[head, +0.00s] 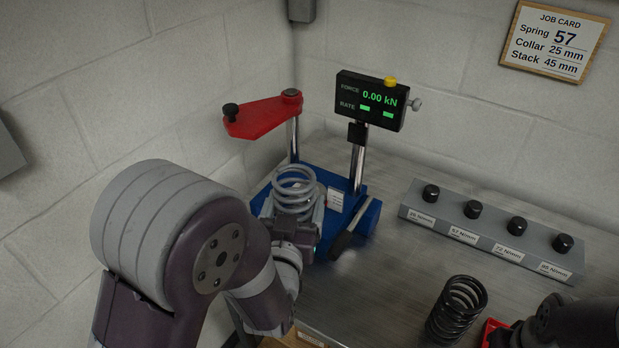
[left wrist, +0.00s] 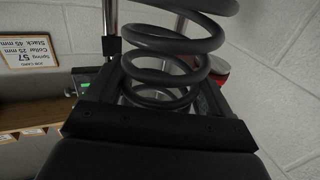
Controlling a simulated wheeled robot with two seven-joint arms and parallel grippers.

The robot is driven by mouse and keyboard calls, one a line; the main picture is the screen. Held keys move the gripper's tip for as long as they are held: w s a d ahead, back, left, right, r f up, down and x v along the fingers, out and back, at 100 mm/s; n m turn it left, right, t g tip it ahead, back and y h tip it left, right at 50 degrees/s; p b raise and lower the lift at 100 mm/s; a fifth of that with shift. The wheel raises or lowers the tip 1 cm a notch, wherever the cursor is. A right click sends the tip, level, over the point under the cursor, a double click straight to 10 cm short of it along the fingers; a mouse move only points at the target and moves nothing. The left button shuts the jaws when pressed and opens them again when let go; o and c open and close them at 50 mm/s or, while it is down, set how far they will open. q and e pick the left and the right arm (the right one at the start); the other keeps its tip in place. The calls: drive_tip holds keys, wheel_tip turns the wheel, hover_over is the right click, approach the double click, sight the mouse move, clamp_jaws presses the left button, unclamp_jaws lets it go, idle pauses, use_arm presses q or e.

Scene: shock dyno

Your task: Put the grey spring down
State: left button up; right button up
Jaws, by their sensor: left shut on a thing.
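My right gripper cannot be made out; only a dark part of my right arm shows at the lower right of the head view.
The dyno has a blue base (head: 364,212), a red swing arm (head: 262,117) and a display (head: 371,100) reading 0.00 kN. A black spring (head: 456,310) stands on the bench (head: 385,265). A labelled rack (head: 485,232) with black knobs is at right. A job card (head: 552,40) reads Spring 57.

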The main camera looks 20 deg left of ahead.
use_arm(q)
drive_tip(key=x, duration=0.5)
drive_tip(key=f+p+x, duration=0.1)
drive_tip(key=x, duration=0.4)
drive_tip(key=f+x, duration=0.1)
drive_tip(key=x, duration=0.4)
drive_tip(key=shift+w+a+p, duration=0.15)
drive_tip(key=shift+w+p, duration=0.15)
drive_tip(key=shift+w, duration=0.1)
drive_tip(key=shift+f, duration=0.45)
drive_tip(key=shift+s, duration=0.1)
